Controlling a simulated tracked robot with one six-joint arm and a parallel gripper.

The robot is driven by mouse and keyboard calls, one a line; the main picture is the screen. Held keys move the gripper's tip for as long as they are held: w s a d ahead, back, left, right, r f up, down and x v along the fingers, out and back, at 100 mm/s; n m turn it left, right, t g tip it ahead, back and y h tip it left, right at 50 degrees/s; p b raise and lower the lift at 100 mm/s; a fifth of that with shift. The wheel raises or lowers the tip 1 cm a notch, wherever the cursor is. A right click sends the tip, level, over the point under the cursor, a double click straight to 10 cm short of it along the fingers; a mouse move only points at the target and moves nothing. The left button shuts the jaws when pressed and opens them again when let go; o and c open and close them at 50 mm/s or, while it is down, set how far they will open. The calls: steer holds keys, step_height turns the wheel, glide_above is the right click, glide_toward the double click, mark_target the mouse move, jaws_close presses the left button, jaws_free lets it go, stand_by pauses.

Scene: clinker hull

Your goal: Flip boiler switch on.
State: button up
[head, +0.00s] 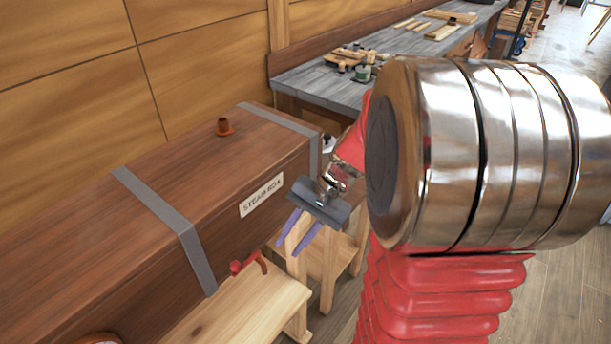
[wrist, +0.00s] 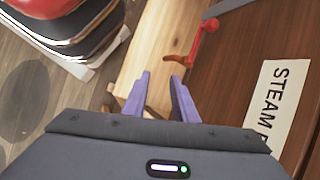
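My gripper (head: 297,232) has two purple fingers, held apart with nothing between them; it is open and also shows in the wrist view (wrist: 160,84). It hangs just off the front of the brown wooden steam box (head: 75,245), near its label. A small red lever or tap (head: 248,264) sticks out low on the box front, left of my gripper. In the wrist view the red lever (wrist: 203,42) lies beyond the fingertips, slightly right, apart from them. I cannot make out a boiler switch for certain.
A pale wooden stool or bench (head: 245,303) stands below the lever. A grey workbench (head: 330,80) with tools is behind. A rounded red, black and steel thing (wrist: 70,25), unclear what, is at the wrist view's upper left. Open floor (head: 560,290) lies at right.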

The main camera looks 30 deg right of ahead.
steer(key=w+d+f+m+t, duration=0.1)
steer(key=d+f+m+t, duration=0.4)
steer(key=d, duration=0.5)
steer(key=w+d+f+m+t+h, duration=0.1)
steer(key=d+f+m+t, duration=0.4)
steer(key=d+f+m, duration=0.3)
steer(key=w+d+f+m+t, duration=0.1)
steer(key=d+f+m+t, duration=0.5)
steer(key=d, duration=0.8)
steer(key=shift+f+m, duration=0.45)
steer(key=shift+m, duration=0.35)
steer(key=shift+w, duration=0.1)
steer(key=x, duration=1.3)
steer(key=shift+w, duration=0.4)
steer(key=shift+c, duration=0.4)
